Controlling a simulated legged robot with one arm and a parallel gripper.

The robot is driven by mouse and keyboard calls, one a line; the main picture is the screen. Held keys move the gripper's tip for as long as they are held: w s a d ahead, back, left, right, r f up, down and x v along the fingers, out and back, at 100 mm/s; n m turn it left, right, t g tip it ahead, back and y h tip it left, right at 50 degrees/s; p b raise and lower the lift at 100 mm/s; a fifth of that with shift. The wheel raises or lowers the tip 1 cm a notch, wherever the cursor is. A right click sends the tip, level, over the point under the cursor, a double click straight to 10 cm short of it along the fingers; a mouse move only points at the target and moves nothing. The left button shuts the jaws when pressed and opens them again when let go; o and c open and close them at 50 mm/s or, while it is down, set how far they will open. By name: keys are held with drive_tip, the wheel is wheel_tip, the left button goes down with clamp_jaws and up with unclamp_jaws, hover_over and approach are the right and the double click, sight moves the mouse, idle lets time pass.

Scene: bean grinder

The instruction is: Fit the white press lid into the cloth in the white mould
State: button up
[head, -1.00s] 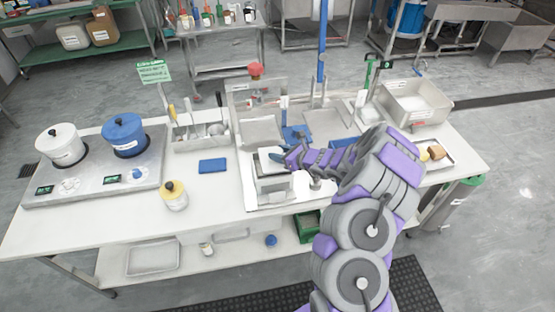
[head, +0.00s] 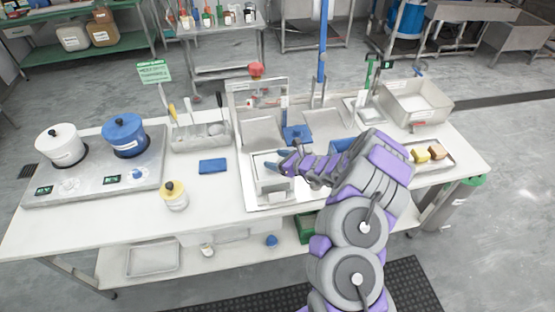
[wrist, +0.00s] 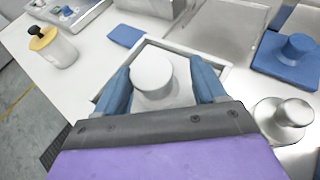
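The white mould (head: 272,187) stands on the metal tray at the middle of the table. In the wrist view its square rim (wrist: 222,68) surrounds white material, but I cannot separate cloth from lid there. The white press lid (wrist: 152,75), with a round white top, sits within the mould's outline between my blue fingers. My gripper (head: 284,163) is over the mould in the head view. The lid's lower part is hidden.
A metal knobbed weight (wrist: 283,115) and a blue block with a knob (wrist: 288,55) lie right of the mould. A blue pad (head: 213,166) and yellow-lidded jar (head: 174,195) are at left. An upright metal frame (head: 257,95) stands behind.

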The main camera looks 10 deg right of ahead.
drive_tip(key=shift+a, duration=0.75)
drive_tip(key=shift+s+r, duration=0.1)
drive_tip(key=w+d+p+v, duration=0.1)
drive_tip(key=v, duration=1)
drive_tip(key=s+a+r+n+g+y, duration=0.2)
drive_tip(key=s+a+r+n, duration=0.15)
drive_tip(key=a+r, duration=0.3)
drive_tip(key=s+a+r+n+g+y, duration=0.2)
drive_tip(key=a+r+n, duration=0.3)
drive_tip(key=a+r, duration=0.15)
drive_tip(key=s+a+r+n+g, duration=0.3)
drive_tip(key=s+a+r+n, duration=0.1)
drive_tip(key=s+a+n, duration=0.15)
drive_tip(key=s+a+r+n+g, duration=0.2)
drive_tip(key=s+a+r+n, duration=0.2)
drive_tip(key=s, duration=0.3)
drive_tip(key=s+d+n+g+h, duration=0.3)
drive_tip(key=s+n+h, duration=0.3)
drive_tip(key=s, duration=0.8)
drive_tip(key=s+d+r+n+h, duration=0.1)
drive_tip(key=s+d+n+h, duration=0.3)
drive_tip(key=s+d, duration=0.8)
drive_tip(key=h, duration=0.2)
drive_tip(key=shift+s+r+h, duration=0.15)
drive_tip(key=shift+s+h, duration=0.05)
drive_tip(key=shift+h, duration=0.1)
